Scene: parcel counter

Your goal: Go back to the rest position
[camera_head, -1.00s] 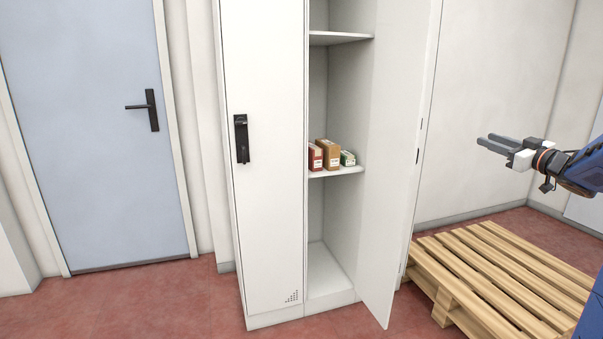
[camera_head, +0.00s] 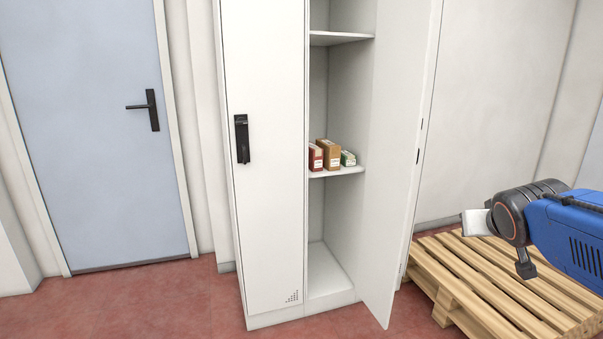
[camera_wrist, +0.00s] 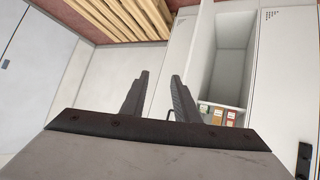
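My gripper shows in the wrist view (camera_wrist: 157,95) with its two dark fingers apart and nothing between them. In the head view only the pale body of my gripper shows at the right, over the pallet; its fingers are hidden there. The tall white locker (camera_head: 270,160) stands in the middle of the head view, clear of my gripper. Its right door (camera_head: 398,170) is swung open. Its left door is shut.
On the locker's middle shelf (camera_head: 338,171) stand a red box (camera_head: 315,157), a brown box (camera_head: 329,153) and a green box (camera_head: 348,158). A wooden pallet (camera_head: 450,285) lies on the floor at the right. A blue door (camera_head: 95,140) is at the left. The red floor in front is clear.

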